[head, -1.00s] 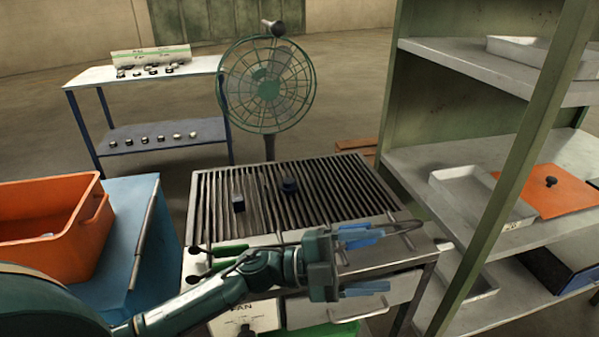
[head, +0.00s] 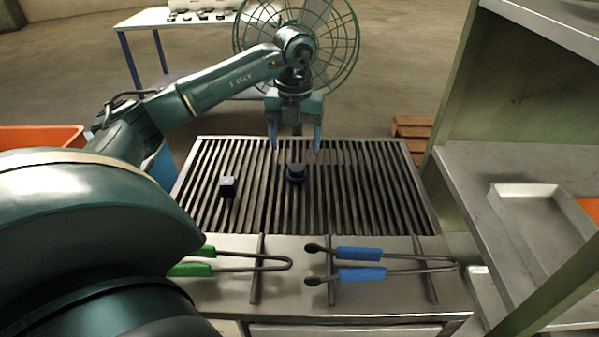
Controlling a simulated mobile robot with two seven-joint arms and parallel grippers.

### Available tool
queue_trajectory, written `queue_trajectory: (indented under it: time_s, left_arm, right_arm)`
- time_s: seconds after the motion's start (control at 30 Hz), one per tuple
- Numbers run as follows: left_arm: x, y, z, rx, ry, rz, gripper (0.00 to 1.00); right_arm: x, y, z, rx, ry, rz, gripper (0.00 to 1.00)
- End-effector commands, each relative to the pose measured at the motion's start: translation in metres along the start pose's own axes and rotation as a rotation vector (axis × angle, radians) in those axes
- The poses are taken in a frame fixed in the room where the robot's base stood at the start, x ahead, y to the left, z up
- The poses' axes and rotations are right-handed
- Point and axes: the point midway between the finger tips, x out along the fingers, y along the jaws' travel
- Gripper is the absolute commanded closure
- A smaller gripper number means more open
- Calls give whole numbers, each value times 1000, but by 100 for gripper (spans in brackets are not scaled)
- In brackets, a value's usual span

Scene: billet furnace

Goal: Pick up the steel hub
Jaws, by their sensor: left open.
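The steel hub (head: 296,174), a dark round piece with a raised boss, sits upright on the slatted grate (head: 370,190), right of its middle line or close to it. My left gripper (head: 295,142) is open and points down, with its two blue fingertips apart. It hangs empty above the grate, over or slightly behind the hub; the exact height gap is hard to tell. The hub is in plain sight below the fingers. My right gripper is not in view.
A dark block (head: 227,186) stands on the grate left of the hub. Green-handled tongs (head: 195,269) and blue-handled tongs (head: 360,274) lie along the front ledge. A fan (head: 345,40) stands behind. A shelf rack (head: 455,165) with a tray (head: 535,215) rises at the right.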

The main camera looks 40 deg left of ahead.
Motion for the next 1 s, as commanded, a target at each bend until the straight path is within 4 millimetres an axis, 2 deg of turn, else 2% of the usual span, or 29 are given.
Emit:
queue_trajectory:
  time_s: [0.1, 0.33, 0.6, 0.9, 1.0]
  left_arm:
    - [20, 0, 0, 1, 3, 2, 28]
    - [36, -1, 0, 3, 3, -2, 28]
    - [74, -2, 2, 2, 3, -1, 28]
    - [81, -2, 2, 4, 0, -3, 28]
    - [81, -2, 2, 4, 0, -3, 35]
  right_arm:
    - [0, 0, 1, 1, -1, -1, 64]
    - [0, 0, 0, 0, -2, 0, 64]
    - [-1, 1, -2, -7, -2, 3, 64]
    - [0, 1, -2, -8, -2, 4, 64]
    - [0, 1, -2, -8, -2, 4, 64]
